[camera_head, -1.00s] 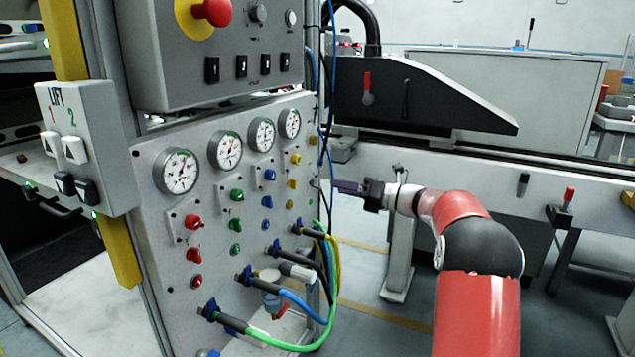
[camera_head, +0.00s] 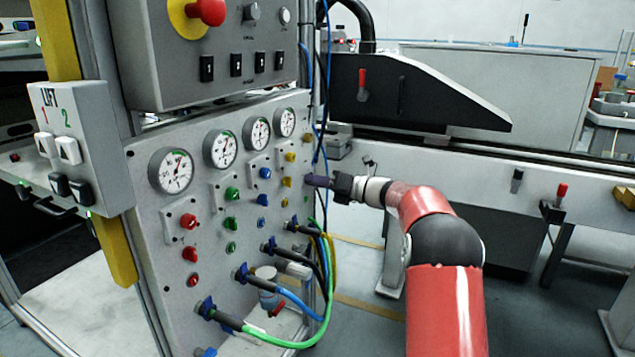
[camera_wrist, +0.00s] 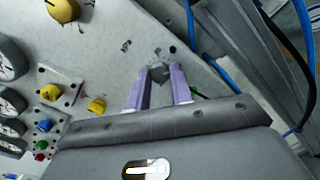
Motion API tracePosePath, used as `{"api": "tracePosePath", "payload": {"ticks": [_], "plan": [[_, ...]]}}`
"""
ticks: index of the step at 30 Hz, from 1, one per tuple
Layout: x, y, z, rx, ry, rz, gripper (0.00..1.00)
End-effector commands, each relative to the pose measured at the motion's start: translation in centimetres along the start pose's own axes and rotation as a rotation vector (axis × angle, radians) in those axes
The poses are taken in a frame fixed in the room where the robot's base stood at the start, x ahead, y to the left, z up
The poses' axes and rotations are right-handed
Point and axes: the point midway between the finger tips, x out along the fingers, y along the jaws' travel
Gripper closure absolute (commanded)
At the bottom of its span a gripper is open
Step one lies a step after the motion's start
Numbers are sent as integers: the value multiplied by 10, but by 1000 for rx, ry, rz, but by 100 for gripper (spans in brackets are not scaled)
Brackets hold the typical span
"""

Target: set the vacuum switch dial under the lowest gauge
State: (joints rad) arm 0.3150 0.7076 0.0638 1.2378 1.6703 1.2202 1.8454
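The grey panel (camera_head: 150,228) carries a row of round white gauges; the leftmost gauge (camera_head: 171,170) sits lowest in the head view. Their needles are too small to read surely. Under them are columns of coloured controls: a red dial (camera_head: 188,221), a green dial (camera_head: 232,193), a blue dial (camera_head: 265,173) and a yellow dial (camera_head: 290,157). My gripper (camera_head: 309,181) is at the panel's right edge. In the wrist view, its purple fingers (camera_wrist: 162,68) are apart, with a dark grey knob (camera_wrist: 160,75) between their tips. I cannot tell whether they touch it.
Green, blue and yellow hoses (camera_head: 327,310) loop from the panel's lower sockets, below my gripper. Blue and black cables (camera_head: 322,100) hang along the panel's right edge, close to my gripper. A switch box (camera_head: 215,60) overhangs the gauges.

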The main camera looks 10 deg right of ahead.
Motion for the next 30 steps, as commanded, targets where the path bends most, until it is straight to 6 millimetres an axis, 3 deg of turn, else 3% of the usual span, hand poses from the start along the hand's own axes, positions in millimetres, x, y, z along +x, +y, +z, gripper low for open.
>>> {"api": "tracePosePath", "payload": {"ticks": [3,14,30], "plan": [[0,0,0,0,0,-1,100],[0,0,0,-62,0,0,100],[0,-1,-2,-508,-1,-1,100]]}}
